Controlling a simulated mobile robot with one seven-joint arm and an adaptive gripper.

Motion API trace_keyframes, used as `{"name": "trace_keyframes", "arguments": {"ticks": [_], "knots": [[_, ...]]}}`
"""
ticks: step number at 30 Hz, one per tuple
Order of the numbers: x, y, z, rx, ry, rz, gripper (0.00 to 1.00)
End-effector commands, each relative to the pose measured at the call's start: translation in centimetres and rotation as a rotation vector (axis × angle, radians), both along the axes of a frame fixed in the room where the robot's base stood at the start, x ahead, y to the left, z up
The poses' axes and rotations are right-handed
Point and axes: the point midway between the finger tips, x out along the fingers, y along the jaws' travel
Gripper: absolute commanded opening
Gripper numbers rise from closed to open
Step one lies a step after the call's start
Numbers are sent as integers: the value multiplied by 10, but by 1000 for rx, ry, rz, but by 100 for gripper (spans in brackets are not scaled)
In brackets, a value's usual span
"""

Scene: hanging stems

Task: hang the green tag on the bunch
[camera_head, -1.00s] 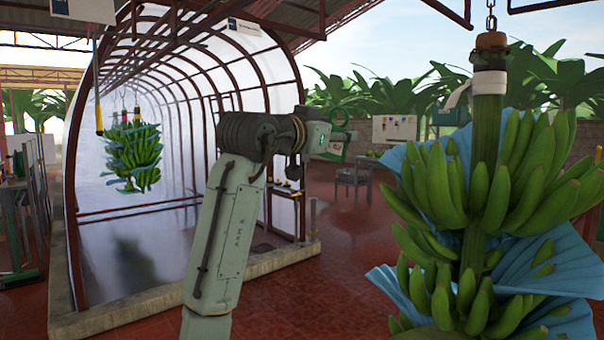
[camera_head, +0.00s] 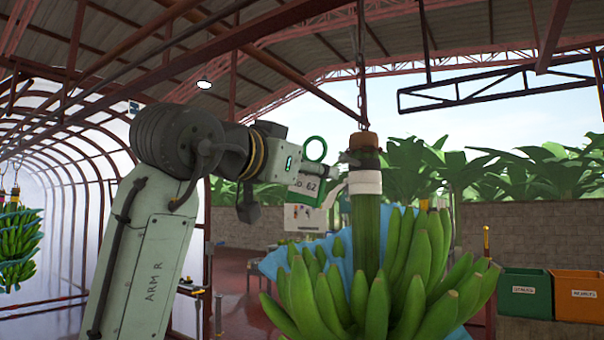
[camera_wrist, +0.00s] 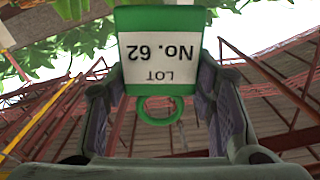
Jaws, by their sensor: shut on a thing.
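The green tag (camera_head: 305,186) has a white label reading "LOT No. 62" and a green ring (camera_head: 315,148) at its top in the head view. My gripper (camera_head: 335,170) is shut on it. In the wrist view the tag (camera_wrist: 158,50) appears upside down between my fingers (camera_wrist: 160,95), with its ring towards me. The bunch (camera_head: 375,285) of green bananas hangs at the centre right. Its upright stem (camera_head: 365,225) has a white band (camera_head: 364,182) and a brown top (camera_head: 363,141). My fingertips are close to the stem's left side; contact cannot be told. The ring shows left of the stem.
A chain (camera_head: 361,60) runs up from the stem. Blue sheeting (camera_head: 335,258) lies among the bananas. Green (camera_head: 525,294) and orange (camera_head: 592,295) bins stand at the right. Another bunch (camera_head: 18,245) hangs at the far left. Open air lies right of the stem.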

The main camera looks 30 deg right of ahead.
Motion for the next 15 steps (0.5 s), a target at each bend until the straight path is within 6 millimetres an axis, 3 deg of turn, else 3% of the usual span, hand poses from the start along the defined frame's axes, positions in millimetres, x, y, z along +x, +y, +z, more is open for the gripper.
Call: {"name": "trace_keyframes", "arguments": {"ticks": [15], "knots": [[14, -32, 0, 0, 2, 0, 34]]}}
